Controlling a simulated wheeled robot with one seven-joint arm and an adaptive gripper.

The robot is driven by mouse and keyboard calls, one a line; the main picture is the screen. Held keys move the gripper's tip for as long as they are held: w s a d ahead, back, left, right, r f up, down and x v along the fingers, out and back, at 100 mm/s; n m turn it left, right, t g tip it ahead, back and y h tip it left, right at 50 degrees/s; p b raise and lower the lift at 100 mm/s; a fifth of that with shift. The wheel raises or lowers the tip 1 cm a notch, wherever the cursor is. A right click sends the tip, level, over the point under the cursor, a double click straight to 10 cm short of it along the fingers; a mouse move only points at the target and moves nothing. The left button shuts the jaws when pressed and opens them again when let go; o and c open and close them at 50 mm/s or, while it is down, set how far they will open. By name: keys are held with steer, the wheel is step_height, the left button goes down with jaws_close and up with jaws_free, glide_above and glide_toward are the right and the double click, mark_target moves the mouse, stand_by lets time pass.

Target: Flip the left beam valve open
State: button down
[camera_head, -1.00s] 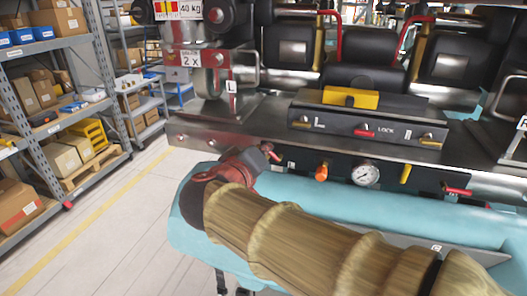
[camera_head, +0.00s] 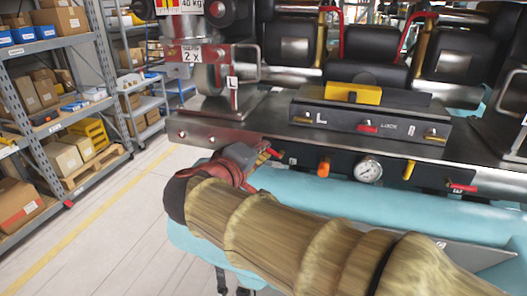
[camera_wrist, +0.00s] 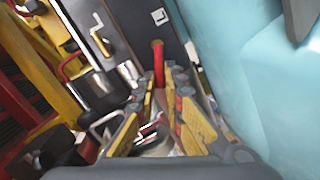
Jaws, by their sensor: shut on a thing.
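The left beam valve has a red handle (camera_head: 276,153) at the left end of the dark front panel. It shows only in part beside my gripper (camera_head: 264,151), with the fingertips at it. In the wrist view the red handle (camera_wrist: 158,62) stands up between the yellow-padded fingers of my gripper (camera_wrist: 165,92). My gripper is shut on this handle. The fingers and wrist hide the handle's lower part and the valve body.
An orange knob (camera_head: 323,167), a round gauge (camera_head: 369,170) and a yellow handle (camera_head: 409,168) sit right of the valve. Another red handle (camera_head: 462,187) is farther right. A light-blue beam (camera_head: 345,196) runs below. Shelving (camera_head: 60,125) stands left, across clear floor.

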steer(key=shift+w+a+f+n+h, duration=0.1)
steer(key=shift+a+f+n+h, duration=0.15)
steer(key=shift+f+n+h, duration=0.45)
steer(key=shift+f+n, duration=0.35)
steer(key=shift+n, duration=0.95)
steer(key=c, duration=1.9)
jaws_free()
steer(key=v, duration=1.2)
steer(key=shift+a, duration=0.2)
steer(key=shift+f, duration=0.1)
